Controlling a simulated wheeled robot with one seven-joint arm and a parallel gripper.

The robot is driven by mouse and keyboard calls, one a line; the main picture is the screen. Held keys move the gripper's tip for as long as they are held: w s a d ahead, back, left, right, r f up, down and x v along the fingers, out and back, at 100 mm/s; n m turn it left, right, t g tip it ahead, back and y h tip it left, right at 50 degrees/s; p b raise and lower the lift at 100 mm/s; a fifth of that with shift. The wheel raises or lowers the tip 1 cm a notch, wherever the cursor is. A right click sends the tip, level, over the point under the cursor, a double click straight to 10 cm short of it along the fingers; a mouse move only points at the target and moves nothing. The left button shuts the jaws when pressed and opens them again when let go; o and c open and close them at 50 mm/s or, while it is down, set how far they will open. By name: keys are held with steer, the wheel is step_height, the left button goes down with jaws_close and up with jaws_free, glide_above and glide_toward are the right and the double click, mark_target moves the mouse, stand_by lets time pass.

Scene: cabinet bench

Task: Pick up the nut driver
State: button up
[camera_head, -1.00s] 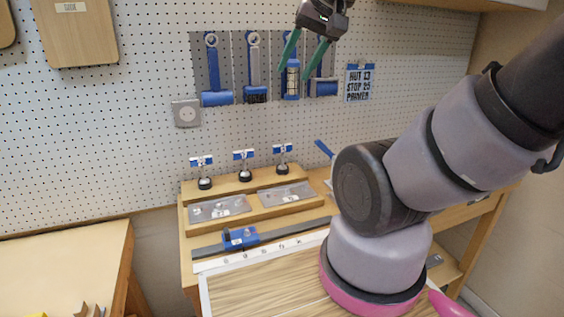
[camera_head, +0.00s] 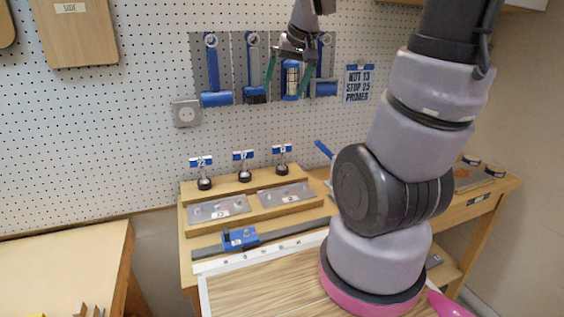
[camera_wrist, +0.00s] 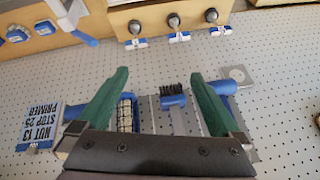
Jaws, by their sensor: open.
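My gripper (camera_head: 286,88) is open and empty, with green fingers pointing down in front of the pegboard. In the wrist view the open fingers (camera_wrist: 160,74) straddle a blue tool with a caged barrel (camera_wrist: 127,110) and a blue tool with dark bristles (camera_wrist: 172,97); neither is gripped. The caged tool also shows in the head view (camera_head: 291,78). Three small upright pieces with dark round bases and blue-white tags, the left (camera_head: 204,174), middle (camera_head: 245,170) and right (camera_head: 282,160), stand on a wooden stepped rack (camera_head: 225,187). I cannot tell for sure which thing is the nut driver.
Blue roller-like tools hang at the left (camera_head: 216,98) and right (camera_head: 324,89) of the row. A sign (camera_head: 358,83) reads "NUT 13 STOP 25 PRIMER". A blue clamp-like piece (camera_head: 239,238) lies on the bench. The left table (camera_head: 65,262) is mostly clear.

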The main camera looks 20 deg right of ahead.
mark_target(281, 154)
steer(key=w+d+f, duration=0.1)
steer(key=w+f, duration=0.4)
steer(key=f, duration=0.2)
steer(key=w+d+f+n+g, duration=0.1)
steer(key=w+f, duration=0.3)
steer(key=f, duration=0.4)
steer(key=w+d+f+n+h, duration=0.1)
steer(key=w+d+f, duration=0.2)
steer(key=w+f, duration=0.2)
steer(key=shift+w+f+g, duration=0.15)
steer(key=shift+w+f, duration=0.05)
steer(key=shift+f, duration=0.65)
steer(key=shift+w+f+g, duration=0.15)
steer(key=shift+f, duration=0.65)
steer(key=shift+w+x, duration=0.2)
steer(key=shift+x, duration=2.7)
steer(key=shift+d+r, duration=0.15)
steer(key=c, duration=1.2)
steer(key=shift+c, duration=0.2)
steer(key=shift+r, duration=0.1)
